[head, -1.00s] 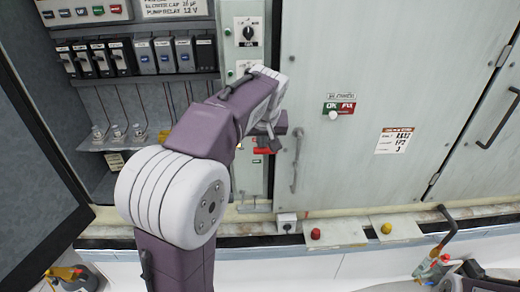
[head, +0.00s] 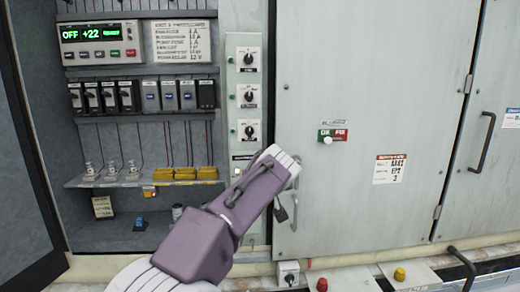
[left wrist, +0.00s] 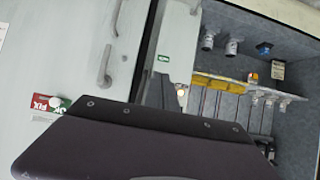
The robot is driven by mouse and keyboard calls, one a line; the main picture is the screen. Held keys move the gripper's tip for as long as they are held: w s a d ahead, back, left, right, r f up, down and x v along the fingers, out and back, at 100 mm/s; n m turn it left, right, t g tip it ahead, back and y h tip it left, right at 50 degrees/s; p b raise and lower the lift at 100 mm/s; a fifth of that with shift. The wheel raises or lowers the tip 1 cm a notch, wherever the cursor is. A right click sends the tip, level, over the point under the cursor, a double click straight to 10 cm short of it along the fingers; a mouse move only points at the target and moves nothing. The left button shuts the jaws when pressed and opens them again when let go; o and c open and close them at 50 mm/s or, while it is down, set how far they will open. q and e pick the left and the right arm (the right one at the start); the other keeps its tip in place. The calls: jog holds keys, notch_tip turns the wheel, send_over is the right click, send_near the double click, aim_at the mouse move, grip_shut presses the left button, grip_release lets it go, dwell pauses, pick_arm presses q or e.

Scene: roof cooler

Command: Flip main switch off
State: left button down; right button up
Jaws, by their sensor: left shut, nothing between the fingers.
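A narrow grey switch panel (head: 230,75) stands left of the big cabinet door. It carries three black rotary switches, top (head: 249,58), middle (head: 248,97) and lower (head: 250,131). I cannot read their labels to tell which is the main switch. My left arm covers the panel below them, where a red part showed earlier. My left gripper (head: 281,211) is shut and empty; it is small and partly hidden in front of the panel's lower edge beside the door handle. Its fingertip contact is unclear. My right gripper is out of view.
The closed grey door (head: 375,90) has a vertical handle (head: 294,205) near my left gripper and a green-red tag (head: 332,135). The open compartment at left holds a display (head: 97,35) reading OFF +22 and several breakers (head: 125,97). Red (head: 322,284) and yellow (head: 399,274) buttons sit below.

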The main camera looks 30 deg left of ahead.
pick_arm(q)
jog(key=shift+w, duration=0.1)
dwell(0.5)
notch_tip(320, 180, up, 13)
jog(key=s+d+p, duration=0.1)
jog(key=p, duration=0.5)
jog(key=shift+s, duration=0.35)
jog(key=shift+s, duration=0.1)
